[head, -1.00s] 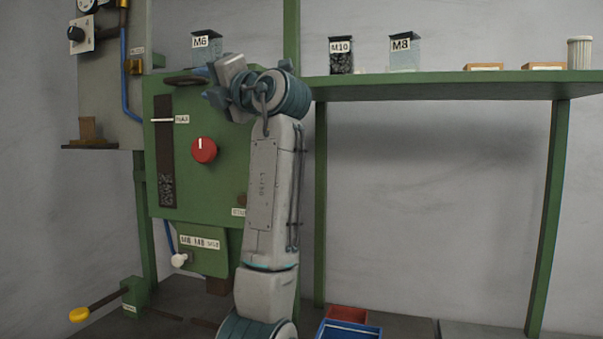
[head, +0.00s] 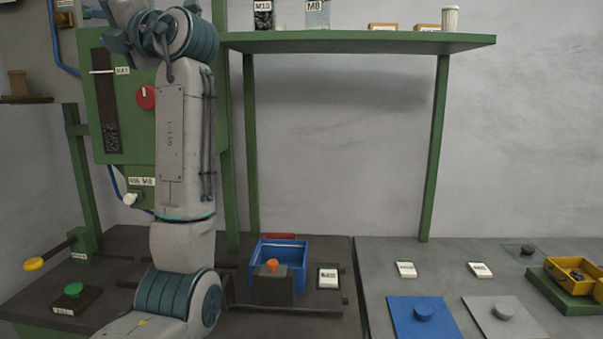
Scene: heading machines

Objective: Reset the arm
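My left arm rises in front of the green machine (head: 133,130) at the left of the head view. My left gripper (head: 118,28) is at the top edge, in front of the upper part of the machine. It is partly cut off and seen from behind, so I cannot tell whether its fingers are open or shut. I see nothing held in it. My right arm and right gripper are not in view.
A green shelf (head: 370,42) carries jars. Below stand a blue bin (head: 280,250), a green button (head: 73,290) and a yellow-ended lever (head: 34,264). At right are a blue plate (head: 422,318), a grey plate (head: 505,320) and a yellow tray (head: 572,270).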

